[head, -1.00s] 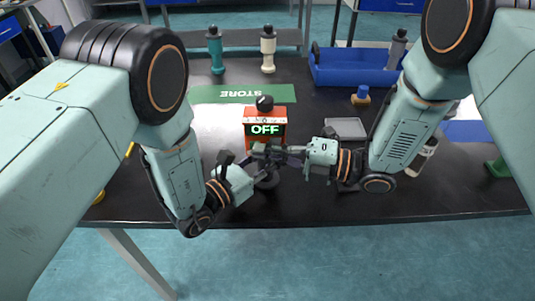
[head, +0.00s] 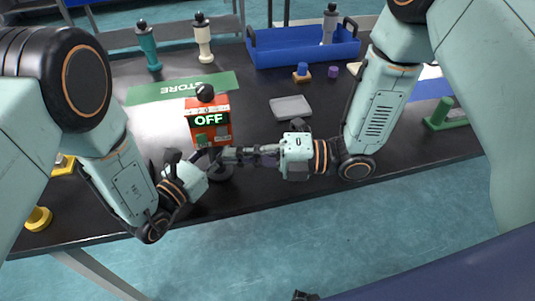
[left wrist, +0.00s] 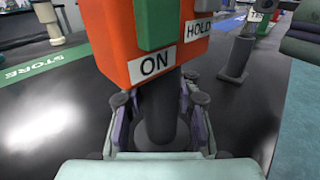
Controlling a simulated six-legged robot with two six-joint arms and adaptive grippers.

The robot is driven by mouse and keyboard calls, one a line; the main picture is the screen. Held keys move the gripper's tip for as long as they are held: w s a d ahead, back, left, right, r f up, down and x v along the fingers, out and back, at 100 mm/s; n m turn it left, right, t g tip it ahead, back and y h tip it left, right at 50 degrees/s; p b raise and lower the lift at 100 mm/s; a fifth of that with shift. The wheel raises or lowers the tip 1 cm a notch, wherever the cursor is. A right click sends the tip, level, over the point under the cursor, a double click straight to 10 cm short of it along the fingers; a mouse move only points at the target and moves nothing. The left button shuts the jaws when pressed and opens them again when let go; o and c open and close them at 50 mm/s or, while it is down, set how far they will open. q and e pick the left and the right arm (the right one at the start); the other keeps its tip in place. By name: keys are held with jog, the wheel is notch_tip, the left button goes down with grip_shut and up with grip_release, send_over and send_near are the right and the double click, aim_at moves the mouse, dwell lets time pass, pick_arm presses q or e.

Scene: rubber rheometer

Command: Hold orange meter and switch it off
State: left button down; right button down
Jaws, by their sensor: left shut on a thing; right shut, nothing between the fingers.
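The orange meter (head: 222,128) stands upright near the front of the black bench. Its display reads OFF in green, and a black knob (head: 205,92) sits on top. A green switch (head: 201,138) is on its lower front. In the left wrist view the orange meter (left wrist: 120,40) is close, with ON and HOLD labels. My left gripper (left wrist: 160,120) is shut around the grey post (left wrist: 158,85) below the orange body.
A green STORE strip (head: 150,93) lies behind the meter. A grey tray (head: 290,107) is to its right. A blue crate (head: 290,55) and teal (head: 147,45) and cream (head: 202,40) bottles stand at the back. The bench's front edge runs just below my grippers.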

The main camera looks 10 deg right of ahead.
pick_arm(q)
jog(key=shift+f, duration=0.1)
pick_arm(e)
jog(key=shift+v, duration=2.85)
pick_arm(q)
jog(key=c, duration=0.9)
grip_release()
